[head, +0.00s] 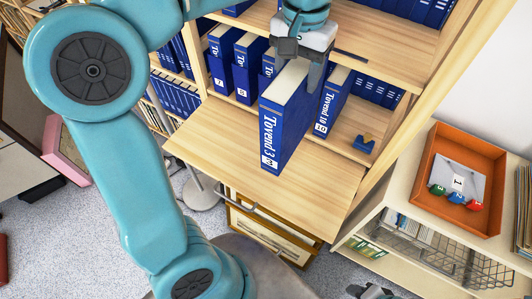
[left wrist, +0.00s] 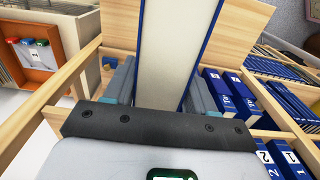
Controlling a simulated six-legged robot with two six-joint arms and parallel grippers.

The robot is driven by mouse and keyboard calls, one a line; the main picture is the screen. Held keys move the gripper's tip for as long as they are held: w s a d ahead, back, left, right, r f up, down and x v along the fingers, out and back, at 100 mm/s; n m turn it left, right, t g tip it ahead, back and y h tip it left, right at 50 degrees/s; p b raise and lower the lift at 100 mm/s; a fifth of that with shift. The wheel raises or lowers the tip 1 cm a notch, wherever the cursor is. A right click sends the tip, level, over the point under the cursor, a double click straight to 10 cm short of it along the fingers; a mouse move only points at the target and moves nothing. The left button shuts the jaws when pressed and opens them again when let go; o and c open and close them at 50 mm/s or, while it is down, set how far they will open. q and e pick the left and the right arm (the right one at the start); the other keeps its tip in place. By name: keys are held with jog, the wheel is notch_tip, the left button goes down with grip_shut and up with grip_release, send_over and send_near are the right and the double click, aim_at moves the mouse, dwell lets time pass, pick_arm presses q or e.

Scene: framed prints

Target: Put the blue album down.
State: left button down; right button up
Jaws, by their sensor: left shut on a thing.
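The blue album (head: 285,125), with "Tovend 3" on its spine, stands upright over the pale wooden pull-out board (head: 225,150). I cannot tell whether its bottom edge touches the board. My left gripper (head: 296,64) is shut on its top part from above. In the left wrist view the album's pale page edge (left wrist: 165,45) lies between the two fingers of my left gripper (left wrist: 162,92). A grey part at the bottom edge of the head view looks like my right gripper (head: 372,291); its fingers do not show clearly.
Several blue albums stand on the shelf behind, one (head: 333,100) just right of the held album. A small blue and yellow object (head: 364,143) is on the shelf at right. An orange tray (head: 435,155) sits on the cabinet at right. The board's left and front parts are bare.

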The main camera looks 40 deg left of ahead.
pick_arm(q)
notch_tip(320, 180, down, 15)
jog(key=shift+s+a+r+b, duration=0.1)
jog(key=shift+s+a+b, duration=0.05)
jog(key=shift+b, duration=0.25)
notch_tip(320, 180, down, 5)
jog(key=shift+r, duration=0.1)
jog(key=shift+f, duration=0.25)
jog(key=shift+c, duration=1.8)
grip_release()
